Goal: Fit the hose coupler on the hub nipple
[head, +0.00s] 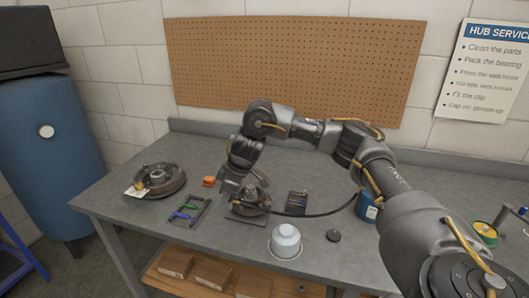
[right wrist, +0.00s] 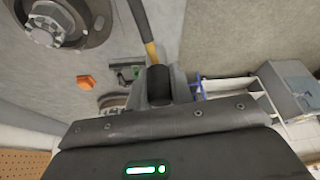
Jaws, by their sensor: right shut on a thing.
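The hub (head: 250,204) sits on the workbench below my right gripper (head: 242,183). In the right wrist view the hub (right wrist: 65,22) is at the top left, a round grey metal part with a light, faceted centre. My right gripper (right wrist: 160,88) is shut on the dark hose coupler (right wrist: 158,82). A brass-coloured sleeve and the black hose (right wrist: 138,14) run up from it. The coupler appears to the side of the hub, apart from its centre. I cannot make out the nipple clearly. In the head view the hose (head: 315,213) curves right across the bench. My left gripper is not in view.
A brake drum (head: 172,186) lies at the left. An orange block (head: 209,181), a tool tray (head: 177,216) and a dark box (head: 297,203) surround the hub. A pale cup (head: 286,241), a black knob (head: 334,236) and a blue can (head: 367,208) stand nearer or right.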

